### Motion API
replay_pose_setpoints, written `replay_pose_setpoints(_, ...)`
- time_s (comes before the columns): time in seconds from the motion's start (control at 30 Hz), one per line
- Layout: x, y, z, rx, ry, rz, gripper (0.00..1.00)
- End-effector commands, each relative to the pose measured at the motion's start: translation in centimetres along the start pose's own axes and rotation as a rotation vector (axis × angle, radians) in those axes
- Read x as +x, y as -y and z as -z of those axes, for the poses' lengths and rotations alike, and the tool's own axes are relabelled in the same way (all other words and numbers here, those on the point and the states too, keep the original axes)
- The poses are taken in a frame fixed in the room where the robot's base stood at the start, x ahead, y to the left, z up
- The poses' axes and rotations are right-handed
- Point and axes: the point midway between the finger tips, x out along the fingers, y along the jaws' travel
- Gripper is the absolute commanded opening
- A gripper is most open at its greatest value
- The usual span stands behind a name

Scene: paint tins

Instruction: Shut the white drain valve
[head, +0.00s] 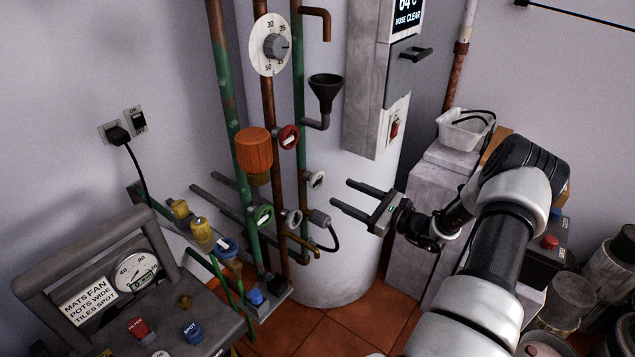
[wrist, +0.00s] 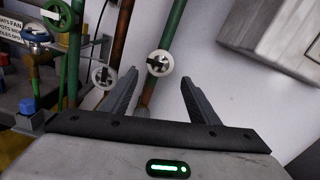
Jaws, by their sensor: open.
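Two pale round valves with dark handles show in the head view. One white valve (head: 316,179) is on the right green pipe; the other pale valve (head: 294,218) is lower, on the rusty pipe. I cannot tell from any label which is the drain. My gripper (head: 340,193) is open and empty, just right of the upper white valve and apart from it. In the wrist view, that valve (wrist: 160,62) appears between the fingertips (wrist: 160,79), and the lower valve (wrist: 102,76) lies left of the left finger.
A red valve (head: 288,137) and a green valve (head: 262,216) sit close by on the pipes. A black funnel (head: 325,90) stands above. A white tank (head: 335,255) is behind. A grey control panel (head: 150,290) fills the lower left. A grey cabinet (head: 378,90) hangs above right.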

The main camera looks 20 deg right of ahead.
Motion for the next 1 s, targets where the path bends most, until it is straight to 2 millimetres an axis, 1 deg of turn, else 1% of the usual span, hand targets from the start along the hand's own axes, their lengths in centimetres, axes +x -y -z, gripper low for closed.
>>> replay_pose_setpoints(0.03,1.3,-0.1,0.1,-0.001,0.0,-0.003,0.55)
replay_pose_setpoints(0.1,2.9,-0.2,0.0,0.001,0.001,-0.004,0.55)
replay_pose_setpoints(0.3,7.0,-0.1,0.1,-0.001,0.0,-0.004,0.55)
replay_pose_setpoints(0.4,8.6,-0.1,0.1,-0.001,0.0,-0.003,0.55)
replay_pose_setpoints(0.5,9.8,-0.1,0.1,-0.001,-0.001,-0.003,0.55)
replay_pose_setpoints(0.7,10.8,0.0,0.1,0.0,-0.001,0.0,0.55)
replay_pose_setpoints(0.93,10.8,0.0,0.0,0.0,-0.001,-0.001,0.55)
replay_pose_setpoints(0.97,10.8,0.0,0.0,0.0,-0.001,-0.001,0.52)
replay_pose_setpoints(1.0,10.8,0.0,0.0,0.0,-0.001,-0.001,0.45)
